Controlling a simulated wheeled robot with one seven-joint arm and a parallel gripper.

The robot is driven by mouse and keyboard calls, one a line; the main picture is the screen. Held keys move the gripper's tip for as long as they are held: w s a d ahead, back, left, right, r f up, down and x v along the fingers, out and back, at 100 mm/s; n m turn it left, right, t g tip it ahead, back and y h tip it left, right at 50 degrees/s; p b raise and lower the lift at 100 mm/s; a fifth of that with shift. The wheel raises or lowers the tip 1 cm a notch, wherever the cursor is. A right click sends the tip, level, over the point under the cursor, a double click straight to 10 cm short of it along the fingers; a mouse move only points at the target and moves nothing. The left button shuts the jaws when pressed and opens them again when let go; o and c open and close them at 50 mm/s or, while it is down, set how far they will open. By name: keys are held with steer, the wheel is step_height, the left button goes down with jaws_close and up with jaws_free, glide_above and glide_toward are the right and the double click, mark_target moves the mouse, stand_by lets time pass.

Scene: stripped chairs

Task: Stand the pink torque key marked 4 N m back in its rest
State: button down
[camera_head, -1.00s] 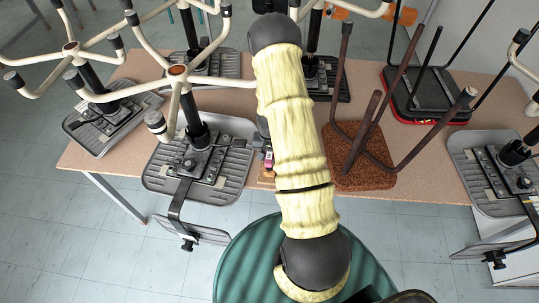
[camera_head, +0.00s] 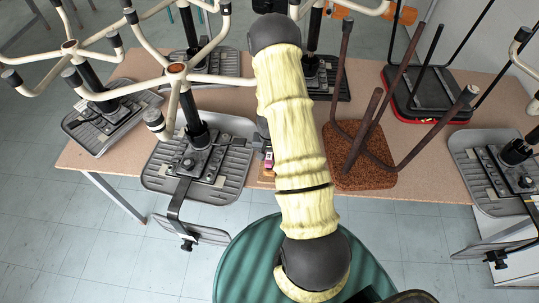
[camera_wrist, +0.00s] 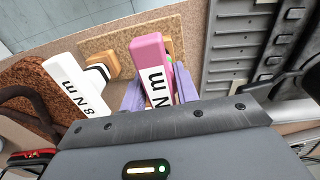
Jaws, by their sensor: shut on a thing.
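The pink torque key (camera_wrist: 152,58) is between the two purple fingers of my gripper (camera_wrist: 158,88) in the wrist view. My gripper is shut on it. Its white label shows "N m"; the number is hidden by my gripper's body. The pink end overlaps a light wooden rest (camera_wrist: 125,33) in this view; I cannot tell whether they touch.
A white key (camera_wrist: 75,92) marked 8 N m is left of the pink one, by a black collar at the rest. A grey upturned chair seat (camera_wrist: 236,50) is close on the right, a brown seat (camera_wrist: 30,85) on the left. Upturned chairs crowd the table (camera_head: 435,180).

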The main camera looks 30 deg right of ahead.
steer(key=shift+f+b, duration=0.95)
steer(key=shift+f, duration=0.3)
steer(key=c, duration=1)
jaws_free()
steer(key=shift+o, duration=0.2)
steer(key=shift+r, duration=0.1)
step_height(320, 180, up, 17)
steer(key=b, duration=0.3)
steer(key=shift+r, duration=0.1)
steer(key=shift+a, duration=0.1)
steer(key=s+a+r+n+t, duration=0.2)
steer(key=s+a+r+n, duration=0.4)
steer(key=s+a, duration=0.6)
steer(key=shift+a+r+n+t, duration=0.35)
steer(key=shift+a+r, duration=0.25)
steer(key=shift+r, duration=0.3)
